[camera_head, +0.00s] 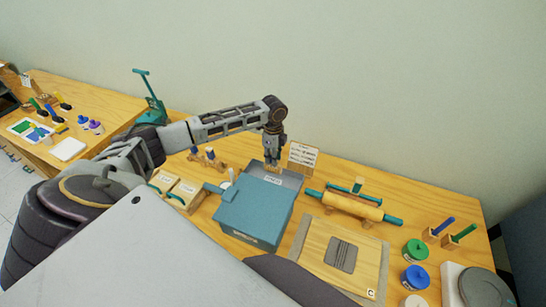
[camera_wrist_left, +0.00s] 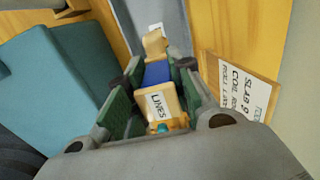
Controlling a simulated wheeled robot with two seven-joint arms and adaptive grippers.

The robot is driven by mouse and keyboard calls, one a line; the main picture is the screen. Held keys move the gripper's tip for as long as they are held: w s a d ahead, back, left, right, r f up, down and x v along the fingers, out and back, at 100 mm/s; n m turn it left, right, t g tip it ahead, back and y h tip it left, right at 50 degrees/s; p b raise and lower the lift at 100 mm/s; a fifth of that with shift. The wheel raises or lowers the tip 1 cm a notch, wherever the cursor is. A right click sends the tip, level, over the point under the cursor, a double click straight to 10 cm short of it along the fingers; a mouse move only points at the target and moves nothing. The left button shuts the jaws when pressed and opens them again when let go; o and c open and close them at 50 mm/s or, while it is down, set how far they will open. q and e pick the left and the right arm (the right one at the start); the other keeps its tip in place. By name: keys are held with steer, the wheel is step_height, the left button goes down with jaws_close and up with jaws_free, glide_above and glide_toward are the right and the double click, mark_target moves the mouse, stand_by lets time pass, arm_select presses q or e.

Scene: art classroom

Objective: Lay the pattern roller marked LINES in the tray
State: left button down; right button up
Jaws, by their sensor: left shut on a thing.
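My left gripper (camera_head: 273,155) is shut on the pattern roller (camera_head: 272,168), which is small in the head view. In the left wrist view the roller (camera_wrist_left: 158,75) shows wood ends, a blue middle and a white label reading LINES, between the green pads of my left gripper (camera_wrist_left: 150,95). In the head view it is over or near a grey-blue tray (camera_head: 289,179) at the back of the teal box; I cannot tell whether they touch. The tray (camera_wrist_left: 176,22) also shows beyond the roller in the wrist view. My right gripper is out of view.
A teal box (camera_head: 258,215) stands in front of the tray. A text card (camera_head: 302,156) stands close behind it. A rolling pin (camera_head: 350,206) lies to the right, beyond a board (camera_head: 312,245). More stamps or rollers (camera_head: 210,155) stand to the left.

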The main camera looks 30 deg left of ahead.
arm_select(q)
steer(key=shift+f, duration=2)
steer(key=c, duration=1.2)
jaws_free()
steer(key=shift+o, duration=0.3)
steer(key=o, duration=0.4)
